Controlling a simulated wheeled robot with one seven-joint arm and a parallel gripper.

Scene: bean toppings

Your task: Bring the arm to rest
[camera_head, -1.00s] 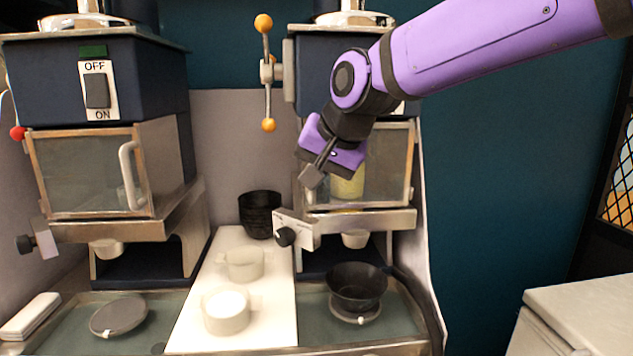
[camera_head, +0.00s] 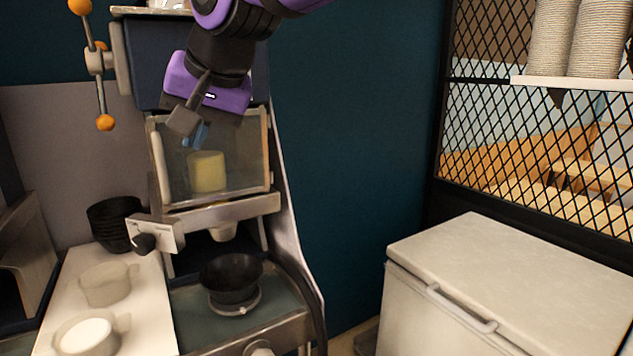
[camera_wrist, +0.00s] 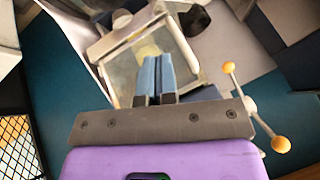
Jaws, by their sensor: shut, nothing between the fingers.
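My gripper (camera_head: 190,130) hangs in front of the upper part of a machine with a glazed door (camera_head: 215,165), at the upper left of the head view. Its fingers are together with nothing between them. In the wrist view my gripper (camera_wrist: 155,75) shows its blue fingers closed side by side, pointing toward the glazed door (camera_wrist: 135,60). A pale yellow block (camera_head: 207,172) sits behind that door. My purple arm runs off the top edge of the head view.
A black bowl (camera_head: 231,279) stands below the machine. Stacked black bowls (camera_head: 113,225) and two pale cups (camera_head: 105,283) are left of it. An orange-ended lever (camera_head: 97,62) is near my gripper's left. A white chest (camera_head: 520,270) stands right. The teal wall between is clear.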

